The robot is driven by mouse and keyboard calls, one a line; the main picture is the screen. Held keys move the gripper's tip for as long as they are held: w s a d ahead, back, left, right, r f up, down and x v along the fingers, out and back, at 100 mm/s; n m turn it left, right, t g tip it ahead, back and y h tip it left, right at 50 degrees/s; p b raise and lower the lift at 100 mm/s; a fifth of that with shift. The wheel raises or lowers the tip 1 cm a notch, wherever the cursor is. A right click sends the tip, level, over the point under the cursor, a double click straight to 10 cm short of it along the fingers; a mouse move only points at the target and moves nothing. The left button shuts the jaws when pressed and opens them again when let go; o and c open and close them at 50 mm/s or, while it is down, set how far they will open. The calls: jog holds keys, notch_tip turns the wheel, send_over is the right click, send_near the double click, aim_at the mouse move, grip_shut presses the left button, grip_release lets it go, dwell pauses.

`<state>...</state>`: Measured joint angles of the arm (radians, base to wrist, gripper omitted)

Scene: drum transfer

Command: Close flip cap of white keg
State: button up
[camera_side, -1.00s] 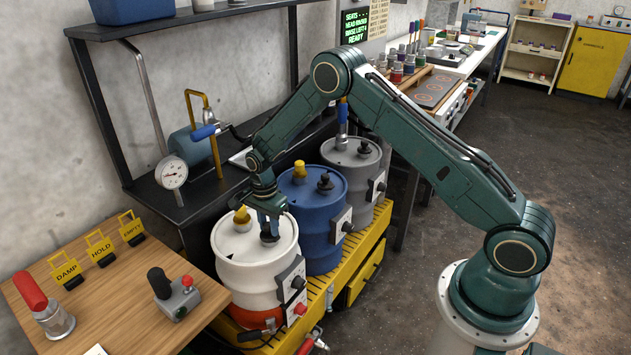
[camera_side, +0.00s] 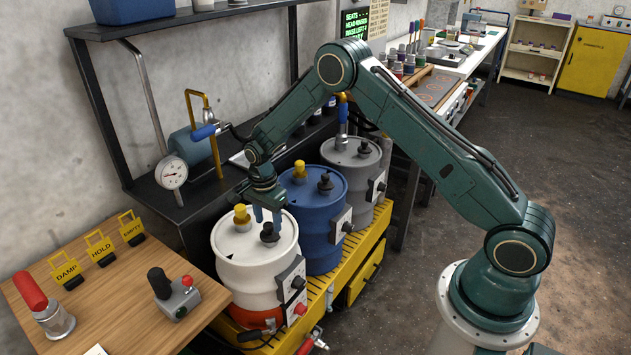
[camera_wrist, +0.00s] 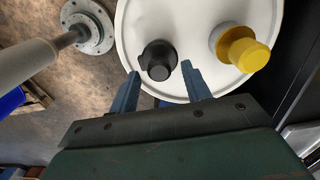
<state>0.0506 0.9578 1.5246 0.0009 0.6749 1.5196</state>
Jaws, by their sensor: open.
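The white keg (camera_side: 242,268) stands at the near end of the yellow rack. Its lid carries a yellow cap (camera_side: 242,217) and a black cap (camera_side: 269,233). In the wrist view the lid (camera_wrist: 190,25) fills the top, with the black cap (camera_wrist: 158,59) left of centre and the yellow cap (camera_wrist: 240,49) to the right. My gripper (camera_side: 267,214) is open and empty above the lid, close behind the black cap. In the wrist view its blue fingers (camera_wrist: 159,72) point toward the black cap, which is not held. I cannot tell whether either cap is fully seated.
A blue drum (camera_side: 317,225) and a grey drum (camera_side: 354,180) stand beyond the white keg on the yellow rack (camera_side: 338,290). A wooden table (camera_side: 110,300) with a red-handled tool is at the left. A gauge (camera_side: 172,172) and pipes stand behind.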

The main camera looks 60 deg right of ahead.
notch_tip(320, 180, up, 12)
jog(key=shift+f, duration=0.15)
dwell(0.3)
jog(key=shift+w, duration=0.1)
notch_tip(320, 180, up, 11)
jog(key=n+t, duration=0.1)
jog(key=n, duration=0.3)
send_over(268, 223)
jog(key=s, duration=0.6)
jog(key=s+a+r+n+t, duration=0.2)
jog(key=s+r+n, duration=0.2)
jog(key=s+r, duration=0.45)
jog(key=s+r+n+t, duration=0.1)
jog(key=s+n, duration=0.9)
jog(key=s, duration=1)
jog(key=shift+s+a+r+t, duration=0.25)
jog(key=shift+s+a+t, duration=0.15)
jog(key=shift+t, duration=0.5)
